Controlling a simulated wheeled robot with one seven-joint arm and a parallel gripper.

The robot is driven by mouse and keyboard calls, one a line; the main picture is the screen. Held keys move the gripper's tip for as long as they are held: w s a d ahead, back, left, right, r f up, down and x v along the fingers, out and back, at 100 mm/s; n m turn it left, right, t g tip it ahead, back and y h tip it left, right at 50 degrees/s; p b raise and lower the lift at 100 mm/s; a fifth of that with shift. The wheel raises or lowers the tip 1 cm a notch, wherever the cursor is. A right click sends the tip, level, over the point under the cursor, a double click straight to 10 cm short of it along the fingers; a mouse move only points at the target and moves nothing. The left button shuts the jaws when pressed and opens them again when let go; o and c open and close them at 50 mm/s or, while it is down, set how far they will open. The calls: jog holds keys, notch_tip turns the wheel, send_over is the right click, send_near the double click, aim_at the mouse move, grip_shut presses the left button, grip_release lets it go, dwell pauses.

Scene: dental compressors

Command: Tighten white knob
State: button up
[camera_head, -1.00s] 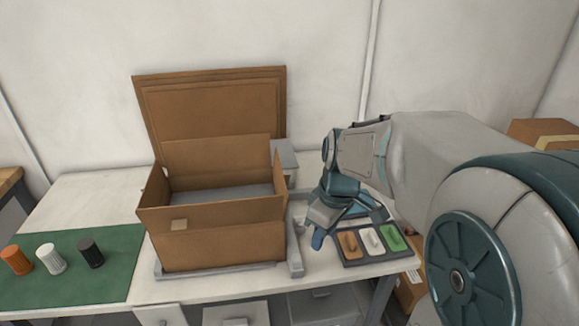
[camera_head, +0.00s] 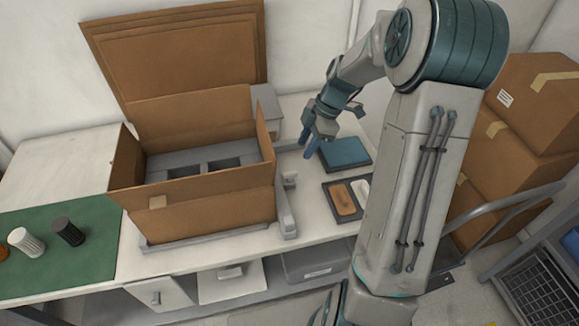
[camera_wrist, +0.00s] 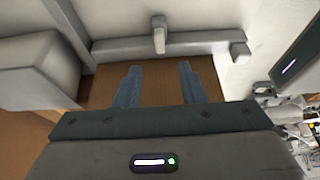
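The white knob (camera_head: 26,242) is a ribbed cylinder lying tilted or standing on the green mat (camera_head: 84,265) at the left of the table in the head view. A dark knob (camera_head: 69,232) is to its right, and part of an orange knob (camera_head: 3,252) shows at the left edge. My gripper (camera_head: 307,143) is far to the right of the knobs, raised beside the cardboard box. In the wrist view its two blue fingers (camera_wrist: 158,88) are apart with nothing between them. No knob shows in the wrist view.
An open cardboard box (camera_head: 205,215) with grey inserts stands mid-table between my gripper and the mat. Right of it are a blue pad (camera_head: 345,153) and a dark tray (camera_head: 331,190) with orange and white pieces. Stacked boxes (camera_head: 535,95) and a cart (camera_head: 540,290) stand at right.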

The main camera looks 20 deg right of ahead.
aim_at(291, 173)
jog(key=p+x, duration=0.1)
jog(key=x, duration=0.9)
jog(key=shift+c, duration=0.3)
